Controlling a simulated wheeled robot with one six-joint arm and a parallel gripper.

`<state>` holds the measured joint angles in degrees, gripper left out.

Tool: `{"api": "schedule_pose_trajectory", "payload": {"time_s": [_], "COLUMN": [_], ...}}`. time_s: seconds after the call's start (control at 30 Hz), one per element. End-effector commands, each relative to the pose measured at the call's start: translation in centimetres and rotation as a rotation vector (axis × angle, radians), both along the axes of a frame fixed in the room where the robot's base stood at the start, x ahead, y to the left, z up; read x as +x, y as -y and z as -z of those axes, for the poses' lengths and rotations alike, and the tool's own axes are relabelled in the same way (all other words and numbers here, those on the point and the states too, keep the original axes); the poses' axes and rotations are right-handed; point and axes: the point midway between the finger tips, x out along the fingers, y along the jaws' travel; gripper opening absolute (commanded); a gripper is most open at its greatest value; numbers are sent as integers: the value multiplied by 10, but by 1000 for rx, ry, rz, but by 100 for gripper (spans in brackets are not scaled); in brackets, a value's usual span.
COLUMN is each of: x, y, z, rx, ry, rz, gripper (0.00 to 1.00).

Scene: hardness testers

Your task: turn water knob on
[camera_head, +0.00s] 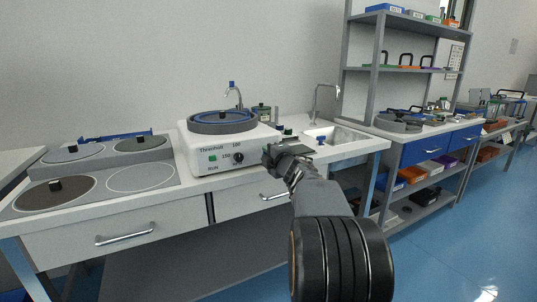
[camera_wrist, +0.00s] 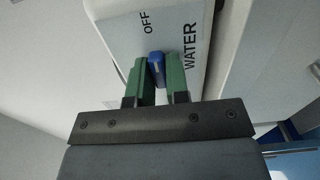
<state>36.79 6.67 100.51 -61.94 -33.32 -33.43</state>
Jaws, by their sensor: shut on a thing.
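The water knob (camera_wrist: 155,66) is a small blue lever on the white machine face in the wrist view. The printed words "OFF" and "WATER" stand near it. My gripper (camera_wrist: 157,80) has green fingers, one on each side of the knob, and is shut on it. In the head view my gripper (camera_head: 272,153) is at the right end of the white polishing machine (camera_head: 198,160). The gripper and arm hide the knob there.
The machine stands on a white bench (camera_head: 185,186) with drawers. Grey plates with round discs (camera_head: 138,176) lie to the left. A sink (camera_head: 345,134) with a tap (camera_head: 316,100) is to the right. Shelves (camera_head: 400,70) stand further right. The blue floor at right is clear.

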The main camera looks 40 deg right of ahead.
Motion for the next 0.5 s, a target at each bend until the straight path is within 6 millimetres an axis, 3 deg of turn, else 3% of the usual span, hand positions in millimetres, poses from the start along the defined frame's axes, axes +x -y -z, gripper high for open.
{"api": "schedule_pose_trajectory", "payload": {"time_s": [0.07, 0.1, 0.3, 0.5], "x": [0, 0, 0, 0], "y": [0, 0, 0, 0], "z": [1, 1, 0, 0], "rx": [-1, -1, 0, 0], "ry": [-1, -1, -1, 0], "rz": [0, 0, 0, 0], "gripper": [0, 18, 37, 39]}}
